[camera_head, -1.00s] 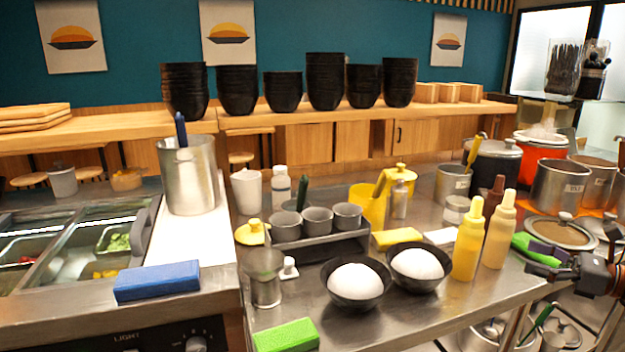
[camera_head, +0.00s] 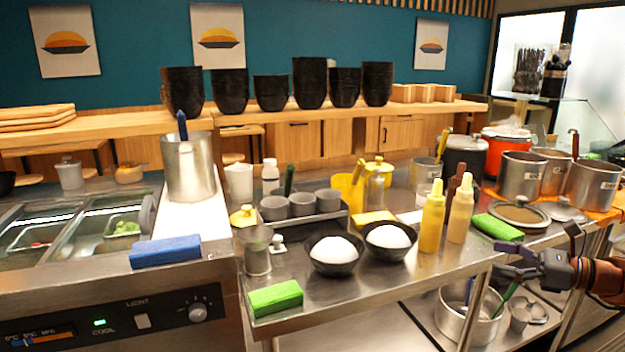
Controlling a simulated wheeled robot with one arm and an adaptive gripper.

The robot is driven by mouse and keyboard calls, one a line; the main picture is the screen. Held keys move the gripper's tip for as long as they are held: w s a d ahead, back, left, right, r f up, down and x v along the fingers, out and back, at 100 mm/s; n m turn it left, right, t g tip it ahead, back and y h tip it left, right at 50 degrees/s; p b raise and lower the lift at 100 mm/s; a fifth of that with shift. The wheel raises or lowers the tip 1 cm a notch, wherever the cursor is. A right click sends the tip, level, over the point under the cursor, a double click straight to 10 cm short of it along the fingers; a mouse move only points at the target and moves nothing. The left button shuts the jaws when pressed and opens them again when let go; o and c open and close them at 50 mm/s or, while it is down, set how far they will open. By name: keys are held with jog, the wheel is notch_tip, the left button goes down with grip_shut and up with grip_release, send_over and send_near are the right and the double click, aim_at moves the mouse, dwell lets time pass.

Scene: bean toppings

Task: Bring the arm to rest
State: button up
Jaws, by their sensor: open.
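My gripper (camera_head: 503,262) is at the lower right of the head view, with its dark fingers pointing left and apart. It is open and holds nothing. It is in front of the right part of the steel counter (camera_head: 375,283), near the counter's front edge. My arm comes in from the right edge of the picture.
Two black bowls with white contents (camera_head: 334,252) stand on the counter left of my gripper. A large pot (camera_head: 467,318) is on the shelf below.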

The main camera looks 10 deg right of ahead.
jog(key=s+a+f+n+g, duration=0.1)
jog(key=a+n+g, duration=0.2)
jog(key=a, duration=0.5)
jog(key=s+a+f+n+g+h, duration=0.1)
jog(key=s+a+f+n+g, duration=0.1)
jog(key=a, duration=0.6)
jog(key=s+a+f+n+g, duration=0.1)
jog(key=a+n+g, duration=0.2)
jog(key=a, duration=0.4)
jog(key=s+a+f+n+g+h, duration=0.4)
jog(key=s+a+n, duration=0.2)
jog(key=s+a, duration=0.35)
jog(key=s+d+f+n+g+h, duration=0.1)
jog(key=s+f+n+h, duration=0.1)
jog(key=s+n+h, duration=0.3)
jog(key=s+d+f+n+h, duration=0.1)
jog(key=s+d+f+n, duration=0.1)
jog(key=s, duration=0.5)
jog(key=s+d+f+n+g+h, duration=0.1)
jog(key=s+f+n+h, duration=0.1)
jog(key=s+f+n, duration=0.3)
notch_tip(320, 180, up, 20)
jog(key=t+p, duration=0.1)
jog(key=p, duration=1.5)
jog(key=shift+d+m+t+h, duration=0.25)
jog(key=shift+m+t+h, duration=0.05)
jog(key=shift+m, duration=0.1)
